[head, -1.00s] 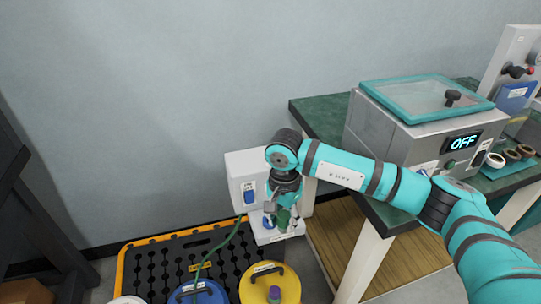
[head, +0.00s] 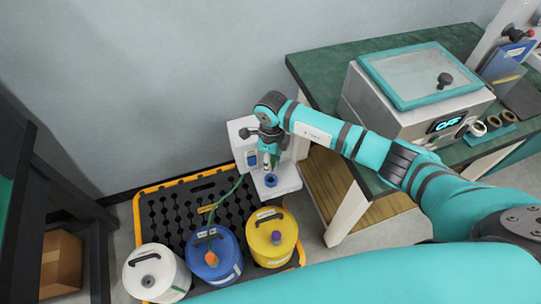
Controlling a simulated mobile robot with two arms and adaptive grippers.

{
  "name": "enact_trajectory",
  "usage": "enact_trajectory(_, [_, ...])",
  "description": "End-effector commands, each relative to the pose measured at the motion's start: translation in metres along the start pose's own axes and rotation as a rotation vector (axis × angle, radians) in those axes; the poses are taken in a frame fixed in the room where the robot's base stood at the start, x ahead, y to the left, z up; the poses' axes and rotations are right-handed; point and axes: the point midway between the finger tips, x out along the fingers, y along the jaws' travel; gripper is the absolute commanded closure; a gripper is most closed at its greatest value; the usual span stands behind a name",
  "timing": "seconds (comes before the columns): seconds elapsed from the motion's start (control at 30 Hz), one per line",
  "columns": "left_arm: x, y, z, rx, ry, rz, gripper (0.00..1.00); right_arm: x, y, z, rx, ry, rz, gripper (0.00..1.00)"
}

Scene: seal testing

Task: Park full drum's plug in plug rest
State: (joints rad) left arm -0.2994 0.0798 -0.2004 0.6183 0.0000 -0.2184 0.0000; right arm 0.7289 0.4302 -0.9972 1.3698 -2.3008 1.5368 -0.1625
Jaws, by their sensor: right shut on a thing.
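My right gripper (head: 270,164) points down in front of the white wall unit, just above its small shelf (head: 288,182). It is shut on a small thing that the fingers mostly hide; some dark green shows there. A blue ring-shaped holder (head: 271,181) is on the shelf, just below the fingertips. The yellow drum (head: 272,252) has a purple plug (head: 277,237) on its top. The blue drum (head: 226,270) has an orange fitting (head: 211,258) at the end of a green hose. I cannot tell which drum is full. My left gripper is out of view.
The drums, including a white one (head: 168,260), stand on a black spill pallet with a yellow rim (head: 137,215). The green hose (head: 226,197) rises to the wall unit. A green-topped bench (head: 318,75) with a steel machine (head: 372,105) stands right. A dark rack frames the left.

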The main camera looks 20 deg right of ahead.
Motion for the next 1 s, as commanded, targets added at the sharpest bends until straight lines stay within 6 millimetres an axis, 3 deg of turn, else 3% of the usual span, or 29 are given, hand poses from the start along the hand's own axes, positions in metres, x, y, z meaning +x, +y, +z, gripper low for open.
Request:
enact_trajectory(0.53, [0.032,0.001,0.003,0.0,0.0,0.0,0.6,0.043,-0.001,0.0,-0.001,0.0,0.0,1.0])
enact_trajectory(1.0, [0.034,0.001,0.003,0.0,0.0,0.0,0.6,0.047,-0.001,0.0,-0.002,0.0,0.0,1.0])
